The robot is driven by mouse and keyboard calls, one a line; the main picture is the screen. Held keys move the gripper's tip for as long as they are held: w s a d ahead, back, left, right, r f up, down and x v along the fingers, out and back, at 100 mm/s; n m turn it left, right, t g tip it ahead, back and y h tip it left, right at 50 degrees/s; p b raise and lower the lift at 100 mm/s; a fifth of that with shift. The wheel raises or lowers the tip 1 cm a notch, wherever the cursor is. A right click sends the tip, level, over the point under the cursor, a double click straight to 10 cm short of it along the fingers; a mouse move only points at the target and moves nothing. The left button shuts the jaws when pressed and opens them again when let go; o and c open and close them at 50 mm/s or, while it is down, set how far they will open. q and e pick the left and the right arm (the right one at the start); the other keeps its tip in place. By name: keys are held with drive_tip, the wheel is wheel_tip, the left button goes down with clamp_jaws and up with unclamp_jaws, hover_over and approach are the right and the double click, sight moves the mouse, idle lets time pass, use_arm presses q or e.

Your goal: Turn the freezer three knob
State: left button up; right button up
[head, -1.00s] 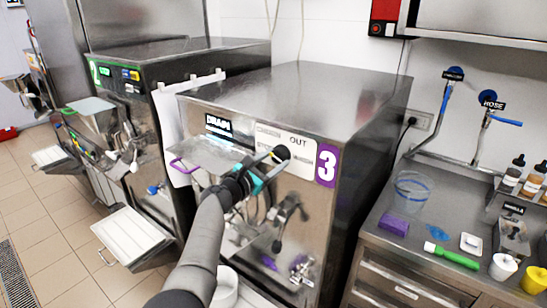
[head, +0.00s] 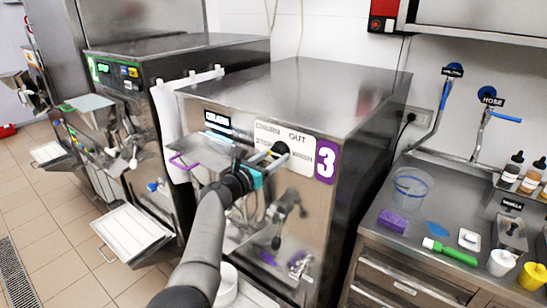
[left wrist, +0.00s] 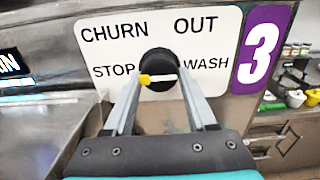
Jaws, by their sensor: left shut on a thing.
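The freezer three knob (head: 280,148) is round and black, on a white plate (head: 297,138) beside a purple 3. In the left wrist view the knob (left wrist: 158,66) sits amid the words CHURN, OUT, STOP and WASH. A bar across it has a yellow end to the left, on the STOP side. My left gripper (head: 269,162) is at the front of freezer three (head: 332,210). In the left wrist view its fingers (left wrist: 160,80) lie on either side of the knob, shut on it. My right gripper is not in view.
A steel tray (head: 208,152) sticks out left of my left gripper. A black lever (head: 290,203) and a tap are below the knob. Freezer two (head: 140,100) stands to the left. A counter (head: 400,255) with tubs and bottles is at the right.

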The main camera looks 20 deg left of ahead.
use_arm(q)
drive_tip(key=shift+r, duration=0.15)
drive_tip(key=o, duration=1.4)
drive_tip(key=shift+w, duration=0.15)
drive_tip(key=shift+s+f, duration=0.2)
drive_tip(key=shift+s+a, duration=0.2)
drive_tip(key=shift+s, duration=0.25)
drive_tip(key=v, duration=1.4)
drive_tip(key=shift+r+b, duration=0.15)
drive_tip(key=shift+b, duration=0.15)
